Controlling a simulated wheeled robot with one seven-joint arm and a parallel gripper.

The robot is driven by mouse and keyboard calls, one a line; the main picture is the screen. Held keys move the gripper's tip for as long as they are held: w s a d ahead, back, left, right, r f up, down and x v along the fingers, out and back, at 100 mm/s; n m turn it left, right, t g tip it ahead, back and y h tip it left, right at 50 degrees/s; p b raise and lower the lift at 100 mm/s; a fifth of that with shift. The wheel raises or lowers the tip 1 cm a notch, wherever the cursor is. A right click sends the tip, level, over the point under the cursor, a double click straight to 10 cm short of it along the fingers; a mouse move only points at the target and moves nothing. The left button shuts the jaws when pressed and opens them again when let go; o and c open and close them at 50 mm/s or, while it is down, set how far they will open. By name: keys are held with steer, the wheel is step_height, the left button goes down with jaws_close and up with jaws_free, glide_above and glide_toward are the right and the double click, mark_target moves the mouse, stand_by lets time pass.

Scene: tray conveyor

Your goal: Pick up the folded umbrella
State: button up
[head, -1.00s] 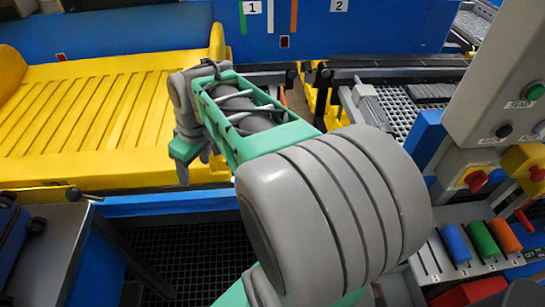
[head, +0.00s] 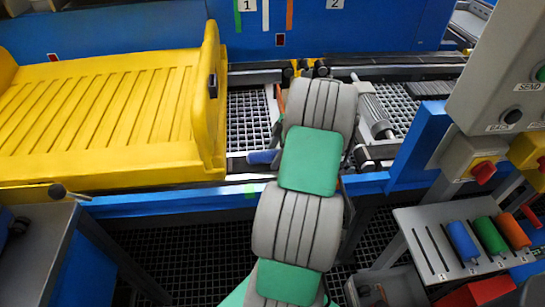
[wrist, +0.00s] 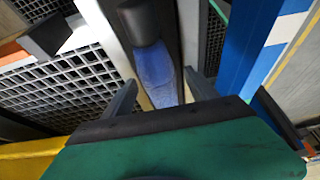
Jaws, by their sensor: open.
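The folded umbrella, blue with a dark end, lies lengthwise on a dark rail in the wrist view (wrist: 155,72). A short blue piece of it shows beside my arm in the head view (head: 262,157); the rest there is hidden by the arm. My gripper (wrist: 161,80) is open, with one finger to each side of the umbrella's blue part in the wrist view. I cannot tell how far above it the fingers are. In the head view my arm hides most of the gripper.
A large yellow tray (head: 206,125) stands left of my arm. A blue conveyor edge (head: 150,203) runs in front. Black grid belt (head: 400,105) lies to the right. A grey control box (head: 500,60) and a shelf with coloured cylinders (head: 462,241) stand at the right.

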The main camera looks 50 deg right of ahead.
steer(key=shift+c, duration=0.5)
jaws_close()
stand_by(0.3)
